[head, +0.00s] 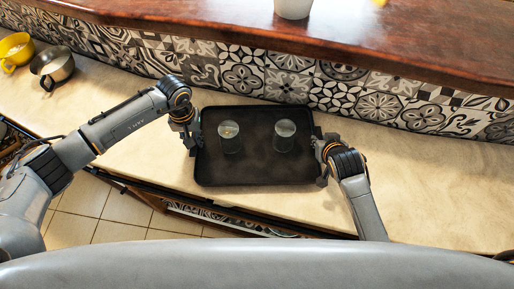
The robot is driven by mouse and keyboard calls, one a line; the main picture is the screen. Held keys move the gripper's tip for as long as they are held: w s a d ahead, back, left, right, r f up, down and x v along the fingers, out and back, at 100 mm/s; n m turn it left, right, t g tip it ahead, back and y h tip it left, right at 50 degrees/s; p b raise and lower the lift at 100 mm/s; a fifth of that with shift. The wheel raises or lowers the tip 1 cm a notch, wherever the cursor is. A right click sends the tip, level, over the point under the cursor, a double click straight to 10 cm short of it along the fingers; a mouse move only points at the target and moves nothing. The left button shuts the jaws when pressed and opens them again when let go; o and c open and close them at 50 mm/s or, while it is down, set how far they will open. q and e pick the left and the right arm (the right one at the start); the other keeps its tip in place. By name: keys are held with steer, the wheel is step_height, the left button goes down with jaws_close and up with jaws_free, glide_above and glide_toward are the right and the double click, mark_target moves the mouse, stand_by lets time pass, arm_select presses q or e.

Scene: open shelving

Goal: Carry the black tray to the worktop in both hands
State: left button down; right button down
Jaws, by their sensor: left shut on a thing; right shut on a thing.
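The black tray (255,172) is in the middle of the head view, over the pale worktop (420,190). Two clear glasses stand on it, a left one (229,138) and a right one (285,135). My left gripper (195,142) is shut on the tray's left edge. My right gripper (322,152) is shut on its right edge. The tray looks level. From above I cannot tell whether its underside touches the worktop. The fingertips are partly hidden by the gripper bodies.
A patterned tile wall (250,72) runs close behind the tray, below a raised brown wooden counter (220,25). A yellow cup (14,50) and a metal cup (52,66) stand at the far left. A white container (293,8) stands on the counter. The worktop at right is clear.

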arm_select(q)
steer(key=shift+f+b, duration=0.45)
steer(key=shift+f, duration=0.2)
arm_select(e)
steer(key=shift+f, duration=0.6)
arm_select(q)
steer(key=c, duration=1.2)
jaws_free()
arm_select(e)
steer(key=c, duration=1.2)
jaws_free()
steer(key=shift+o, duration=0.2)
arm_select(q)
steer(key=shift+r, duration=0.1)
arm_select(e)
steer(key=shift+s+r, duration=0.1)
steer(key=shift+s, duration=0.1)
arm_select(q)
step_height(320, 180, up, 12)
steer(key=shift+f, duration=0.1)
arm_select(e)
steer(key=v, duration=1.1)
steer(key=shift+s+r, duration=0.2)
